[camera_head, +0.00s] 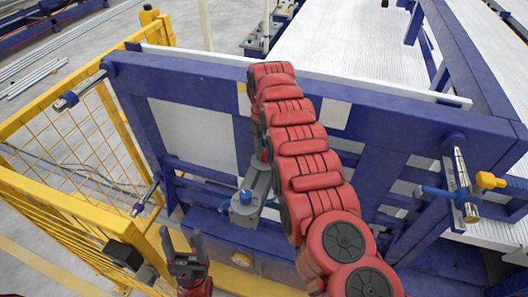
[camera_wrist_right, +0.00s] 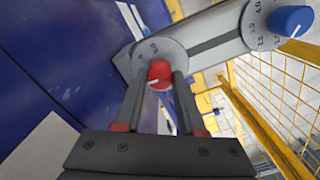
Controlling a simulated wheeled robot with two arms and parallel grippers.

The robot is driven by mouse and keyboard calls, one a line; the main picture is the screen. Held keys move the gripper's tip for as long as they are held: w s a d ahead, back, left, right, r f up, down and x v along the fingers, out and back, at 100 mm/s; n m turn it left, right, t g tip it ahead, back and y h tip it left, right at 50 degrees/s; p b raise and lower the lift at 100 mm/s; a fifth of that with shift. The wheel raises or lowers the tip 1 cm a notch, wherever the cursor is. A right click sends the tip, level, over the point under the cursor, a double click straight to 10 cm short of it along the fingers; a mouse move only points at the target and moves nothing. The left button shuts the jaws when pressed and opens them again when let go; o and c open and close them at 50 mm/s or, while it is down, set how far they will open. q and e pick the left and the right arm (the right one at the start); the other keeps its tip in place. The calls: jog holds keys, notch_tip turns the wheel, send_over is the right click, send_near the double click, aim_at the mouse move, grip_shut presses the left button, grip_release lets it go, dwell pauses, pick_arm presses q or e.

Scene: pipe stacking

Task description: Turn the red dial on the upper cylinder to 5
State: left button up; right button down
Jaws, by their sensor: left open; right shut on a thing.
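The red dial (camera_wrist_right: 160,72) sits on a round grey scale plate at one end of a grey body (camera_wrist_right: 205,40) in the right wrist view. My right gripper (camera_wrist_right: 162,84) is shut on the red dial, with one finger on each side. A pale mark shows on the dial, but its scale figures are too small to read. A blue dial (camera_wrist_right: 291,21) with its own numbered scale is at the body's other end; it also shows in the head view (camera_head: 244,197). My left gripper (camera_head: 183,246) is open and empty at the lower left.
A blue frame (camera_head: 220,82) stands behind the dials, with white panels. A yellow mesh fence (camera_head: 75,145) is at the left, near my left gripper. Metal cylinders with blue (camera_head: 435,192) and yellow (camera_head: 488,181) handles project at the right.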

jog(key=m+b, duration=0.2)
jog(key=b, duration=0.1)
jog(key=shift+f, duration=0.35)
jog(key=shift+w+r+m+b, duration=0.1)
jog(key=shift+r+m+b, duration=0.1)
jog(key=shift+m+b, duration=0.75)
jog(key=shift+r+m, duration=0.1)
jog(key=shift+m, duration=0.95)
jog(key=m, duration=0.2)
jog(key=shift+r+m, duration=0.1)
jog(key=shift+m, duration=0.3)
jog(key=m, duration=0.3)
jog(key=shift+m, duration=0.3)
jog(key=m, duration=0.6)
jog(key=shift+m, duration=0.4)
jog(key=c, duration=0.5)
grip_release()
